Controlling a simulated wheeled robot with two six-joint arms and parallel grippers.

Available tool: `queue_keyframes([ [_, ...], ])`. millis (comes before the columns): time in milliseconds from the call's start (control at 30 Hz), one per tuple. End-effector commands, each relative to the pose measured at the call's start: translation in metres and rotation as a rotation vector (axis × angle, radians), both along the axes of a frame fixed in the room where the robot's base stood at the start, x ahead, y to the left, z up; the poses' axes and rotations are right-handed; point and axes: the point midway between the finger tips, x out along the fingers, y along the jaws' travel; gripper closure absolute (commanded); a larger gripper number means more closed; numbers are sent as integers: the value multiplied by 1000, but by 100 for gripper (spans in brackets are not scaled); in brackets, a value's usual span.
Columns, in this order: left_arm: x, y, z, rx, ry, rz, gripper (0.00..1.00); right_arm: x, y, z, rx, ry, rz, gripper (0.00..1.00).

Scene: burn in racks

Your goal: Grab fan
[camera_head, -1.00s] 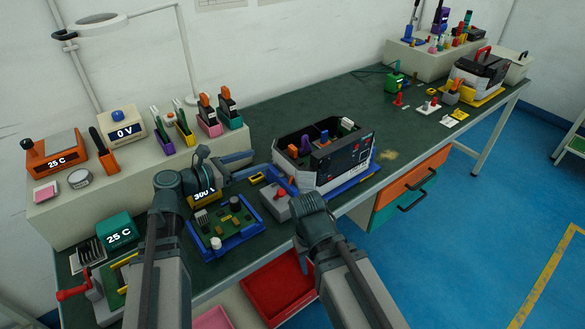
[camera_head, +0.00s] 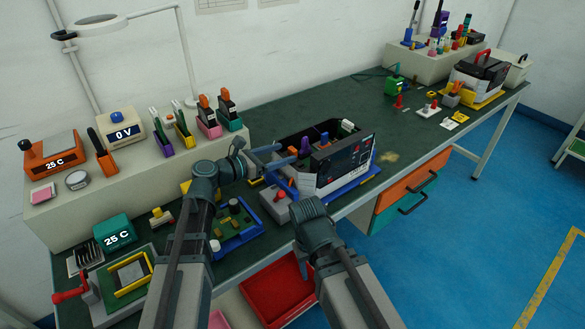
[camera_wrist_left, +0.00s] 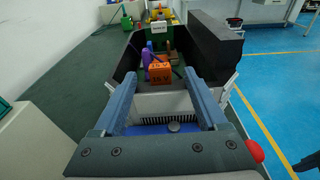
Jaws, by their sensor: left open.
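I cannot single out a fan with certainty in these views. An open case (camera_head: 345,165) with dark walls stands on the bench. It holds purple, blue, orange and white-topped parts. My left gripper (camera_head: 275,167) is open at the case's near left end, fingers pointing at it. In the left wrist view, the open, empty fingers (camera_wrist_left: 160,82) frame the case's vented end (camera_wrist_left: 166,103). An orange block (camera_wrist_left: 159,72) and a purple part (camera_wrist_left: 147,56) stand inside the case beyond the fingertips. My right gripper (camera_head: 310,212) is before the case; its fingers are not clear.
A grey box with a red knob (camera_head: 282,197) sits between my grippers. A blue tray with a green board (camera_head: 236,243) lies at the left. A raised shelf (camera_head: 75,205) carries meters and tools. A second case (camera_head: 476,78) stands at the far right.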

Motion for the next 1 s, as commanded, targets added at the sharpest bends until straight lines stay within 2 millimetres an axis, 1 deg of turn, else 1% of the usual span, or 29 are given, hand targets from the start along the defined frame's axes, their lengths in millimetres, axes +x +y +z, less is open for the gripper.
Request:
queue_keyframes([
  [200,20,-26,-5,0,1,-4,25,0,0,-5,0,0,0,50],
  [300,26,-34,-7,0,0,-2,25,0,0,-7,0,0,0,50],
  [533,26,-36,-6,0,0,-1,25,0,0,-6,0,0,0,50],
  [567,26,-36,-6,0,0,-1,29,0,0,-6,0,0,0,50],
  [600,26,-36,-6,0,0,-1,36,0,0,-6,0,0,0,50],
  [667,26,-36,-6,0,0,-1,47,0,0,-6,0,0,0,50],
  [700,26,-36,-6,0,0,-1,54,0,0,-6,0,0,0,50],
  [767,26,-36,-6,0,0,-1,65,0,0,-6,0,0,0,50],
  [800,26,-36,-6,0,0,-1,72,0,0,-6,0,0,0,50],
  [933,26,-36,-6,0,0,-1,95,0,0,-6,0,0,0,50],
  [967,26,-36,-6,0,0,-1,100,0,0,-6,0,0,0,50],
  [1000,26,-36,-6,0,0,-1,100,0,0,-6,0,0,0,50],
])
